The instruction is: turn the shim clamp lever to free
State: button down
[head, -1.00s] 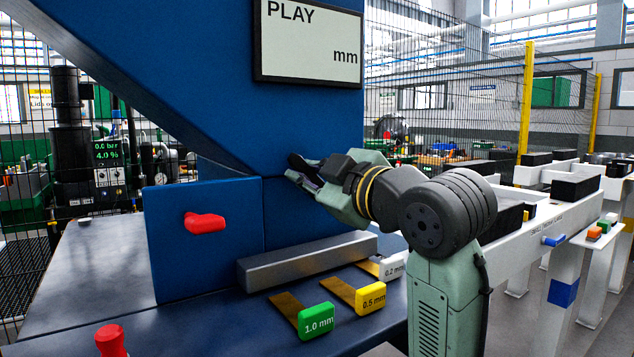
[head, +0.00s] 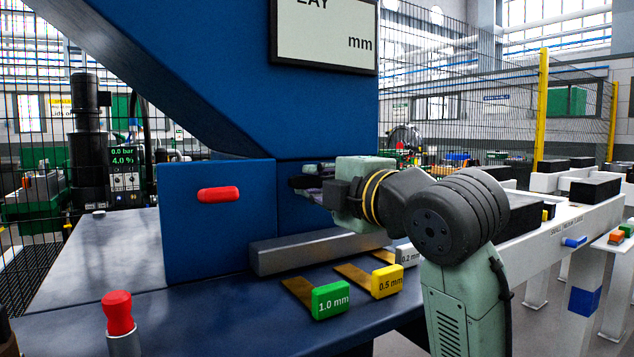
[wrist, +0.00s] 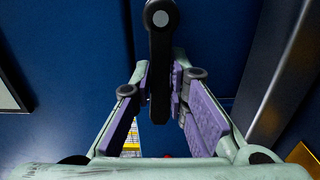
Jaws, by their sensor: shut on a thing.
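The shim clamp lever is a black lever (wrist: 159,70) with a round pale-centred pivot at its upper end in the wrist view. Its lower part lies between the purple pads of my gripper (wrist: 162,105), which is shut on it. In the head view my gripper (head: 318,185) points left, close against the blue frame beside the blue block. Only a small dark part of the lever shows there, and its labels or end marks cannot be seen.
A red handle (head: 218,194) sits on the blue block (head: 200,245). Below lie a grey metal bar (head: 310,251) and shims with green (head: 331,301), yellow (head: 387,281) and white (head: 407,256) grips. A red knob (head: 118,312) stands front left. A display (head: 325,40) hangs above.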

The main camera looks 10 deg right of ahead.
jog(key=shift+a+f, duration=0.1)
jog(key=shift+f, duration=0.1)
dwell(0.4)
jog(key=c, duration=1.5)
grip_release()
jog(key=shift+r, duration=0.1)
jog(key=shift+c, duration=0.2)
jog(key=shift+s, duration=0.1)
jog(key=v, duration=1.2)
jog(key=shift+r, duration=0.15)
